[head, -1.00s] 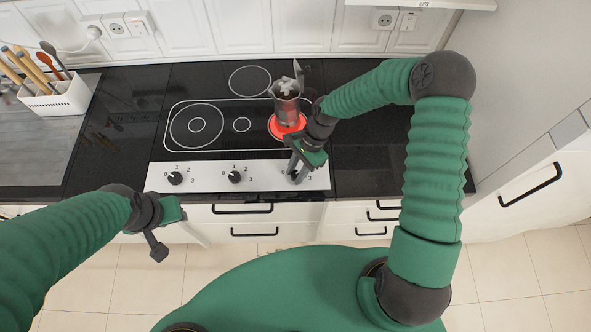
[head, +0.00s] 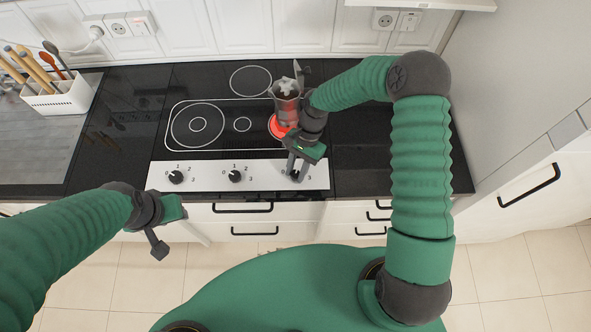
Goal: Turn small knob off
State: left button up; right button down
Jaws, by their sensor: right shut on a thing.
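The control panel (head: 206,182) at the cooktop's front edge carries three black knobs, with the left knob (head: 175,177) and middle knob (head: 235,176) in plain view. The right knob (head: 296,177) is partly hidden by my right gripper (head: 296,171), whose fingers point down and are shut on it. A burner (head: 276,127) behind it glows red under a metal moka pot (head: 286,104), partly covered by my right wrist. My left gripper (head: 162,236) hangs in front of the counter, away from the knobs; its finger opening is unclear.
The black cooktop (head: 215,143) has several ring-marked zones. A white utensil holder (head: 62,98) stands on the left counter. Drawers with black handles (head: 242,208) lie below the panel. The dark counter (head: 362,152) right of the cooktop is bare.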

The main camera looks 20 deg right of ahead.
jog(key=n, duration=0.2)
jog(key=n+h, duration=0.1)
jog(key=shift+w+d+n+g, duration=0.1)
jog(key=shift+w+n+g, duration=0.25)
jog(key=shift+n+g, duration=0.05)
jog(key=n+h, duration=0.1)
jog(key=n, duration=0.3)
jog(key=shift+n+g+h, duration=0.3)
jog(key=shift+g+h, duration=0.1)
jog(key=n, duration=0.1)
jog(key=n+h, duration=0.1)
jog(key=n, duration=0.2)
jog(key=shift+a+r+h+b, duration=0.1)
jog(key=shift+a+h+b, duration=0.2)
jog(key=shift+h, duration=0.1)
jog(key=shift+n+t+h, duration=0.3)
jog(key=shift+n+h, duration=0.3)
jog(key=shift+n, duration=1.2)
jog(key=c, duration=1.3)
grip_release()
jog(key=shift+c, duration=0.2)
jog(key=shift+o, duration=1.2)
jog(key=shift+a, duration=0.1)
